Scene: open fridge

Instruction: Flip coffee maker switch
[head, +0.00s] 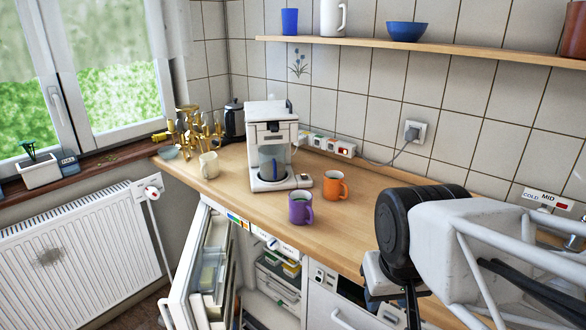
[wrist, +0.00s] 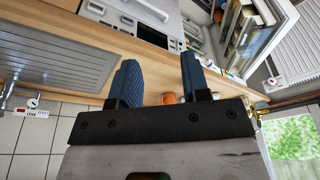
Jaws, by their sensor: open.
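The white coffee maker (head: 270,130) stands upright on the wooden counter, left of the middle in the head view. Its glass carafe (head: 272,158) sits inside it. A small dark detail shows at the right of its base, too small to tell whether it is the switch. My gripper (wrist: 158,72) shows two blue fingers spread apart with nothing between them in the wrist view. In the head view my arm is at the lower right, well apart from the coffee maker. The coffee maker is not visible in the wrist view.
A purple mug (head: 300,208) and an orange mug (head: 335,186) stand in front and right of the coffee maker. A cream mug (head: 209,165) stands left of it. A power strip (head: 328,145) lies behind. The fridge door (head: 205,270) is open below the counter. A shelf (head: 430,52) runs above.

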